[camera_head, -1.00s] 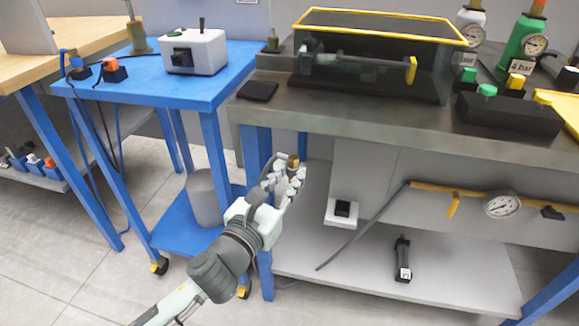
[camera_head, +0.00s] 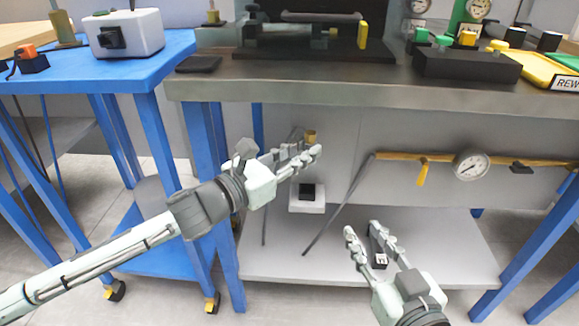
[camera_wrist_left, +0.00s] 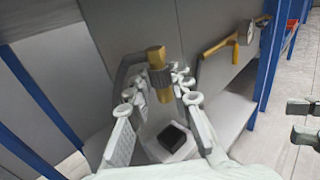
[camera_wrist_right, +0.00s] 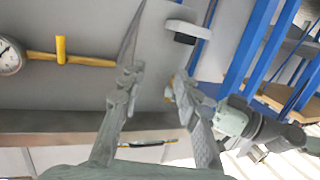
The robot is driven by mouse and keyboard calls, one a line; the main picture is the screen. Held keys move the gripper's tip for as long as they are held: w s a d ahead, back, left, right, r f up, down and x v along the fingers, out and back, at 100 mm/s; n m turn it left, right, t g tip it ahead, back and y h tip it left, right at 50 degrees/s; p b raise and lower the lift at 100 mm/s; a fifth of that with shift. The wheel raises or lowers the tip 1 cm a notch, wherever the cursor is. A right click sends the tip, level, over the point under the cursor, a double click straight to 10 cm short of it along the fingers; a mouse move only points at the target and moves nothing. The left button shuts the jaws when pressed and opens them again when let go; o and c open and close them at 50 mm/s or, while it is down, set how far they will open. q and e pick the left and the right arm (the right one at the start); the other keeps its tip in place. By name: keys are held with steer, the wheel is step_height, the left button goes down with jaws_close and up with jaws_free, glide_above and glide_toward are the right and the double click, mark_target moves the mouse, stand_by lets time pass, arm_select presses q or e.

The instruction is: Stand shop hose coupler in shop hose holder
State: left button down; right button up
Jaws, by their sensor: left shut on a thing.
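The hose coupler is brass with a dark knurled ring (camera_wrist_left: 158,76); its brass top also shows in the head view (camera_head: 311,136). My left gripper (camera_head: 308,154) is shut on it and holds it roughly upright in the air. A grey hose curves away behind it. The hose holder, a white block with a black top piece (camera_head: 306,207), is below the coupler; it also shows in the left wrist view (camera_wrist_left: 158,150). A gap shows between coupler and holder in the head view. My right gripper (camera_head: 366,228) is open and empty over the lower shelf.
A yellow pipe with a gauge (camera_head: 471,166) runs along the back panel. A slanted dark rod (camera_head: 335,210) stands right of the holder. The worktop edge (camera_head: 330,92) overhangs above.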

arm_select(q)
steer(key=shift+w+f+m+g+h+b, duration=0.1)
steer(key=shift+w+m+g+h+b, duration=0.2)
steer(key=shift+w+h+b, duration=0.15)
arm_select(e)
step_height(320, 180, up, 6)
steer(key=s+a+t+y, duration=0.1)
steer(key=t, duration=0.1)
steer(key=shift+s+r, duration=0.2)
